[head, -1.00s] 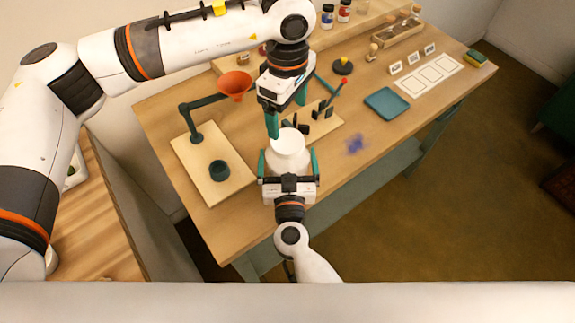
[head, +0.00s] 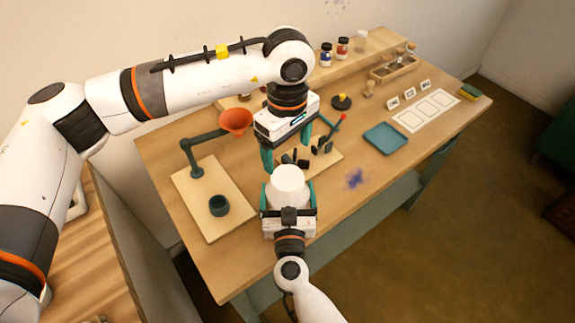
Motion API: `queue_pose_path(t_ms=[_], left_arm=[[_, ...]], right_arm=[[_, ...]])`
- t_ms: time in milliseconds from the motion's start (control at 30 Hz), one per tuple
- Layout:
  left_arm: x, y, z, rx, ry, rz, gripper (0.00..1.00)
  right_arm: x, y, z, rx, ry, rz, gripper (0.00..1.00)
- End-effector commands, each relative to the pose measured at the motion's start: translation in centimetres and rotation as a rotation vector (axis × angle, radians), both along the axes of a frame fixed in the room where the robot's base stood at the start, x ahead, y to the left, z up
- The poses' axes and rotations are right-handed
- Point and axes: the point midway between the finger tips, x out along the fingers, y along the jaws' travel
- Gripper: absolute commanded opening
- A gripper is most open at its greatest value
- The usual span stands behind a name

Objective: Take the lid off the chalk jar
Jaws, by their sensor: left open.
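The chalk jar (head: 291,191) is white and upright at the table's near edge. Its pale round top (head: 290,176) looks like the lid, seated on it; the seam is hard to make out. My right gripper (head: 289,198) comes from the near side, its green fingers on both sides of the jar, seemingly shut on it. My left gripper (head: 287,146) points down just behind and above the jar, open with its fingers apart and nothing between them. It appears clear of the lid.
Behind the jar is a rack (head: 325,160) with dark pieces. A teal tray (head: 386,138) and blue stain (head: 355,179) lie right. Bare table lies around the stain.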

Motion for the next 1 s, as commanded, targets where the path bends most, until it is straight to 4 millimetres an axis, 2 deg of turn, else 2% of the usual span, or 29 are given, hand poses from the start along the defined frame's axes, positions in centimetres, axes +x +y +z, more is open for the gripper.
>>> queue_pose_path(t_ms=[300, 500, 600, 767, 867, 1000], left_arm=[[-0.1, 0.0, 0.0, 0.000, 0.000, -0.743, 0.83], [-0.1, 0.0, 0.0, 0.000, 0.000, -1.128, 0.83], [-0.1, 0.0, 0.0, 0.000, 0.000, -1.249, 0.83], [-0.2, 0.0, -0.2, -0.001, 0.001, -1.340, 0.83], [-0.2, 0.0, -1.1, -0.003, 0.002, -1.350, 0.83], [-0.2, 0.0, -3.3, -0.002, 0.004, -1.350, 0.83]], right_arm=[[0.0, 0.0, 0.2, 0.000, -0.003, 0.000, 0.28], [0.1, 0.0, 0.2, 0.000, -0.004, 0.000, 0.28], [0.1, 0.0, 0.2, 0.000, -0.004, 0.000, 0.28], [0.1, 0.0, 0.2, 0.000, -0.004, 0.000, 0.28], [0.1, 0.0, 0.2, 0.000, -0.005, 0.000, 0.28], [0.1, 0.0, 0.2, 0.000, -0.005, 0.000, 0.28]])
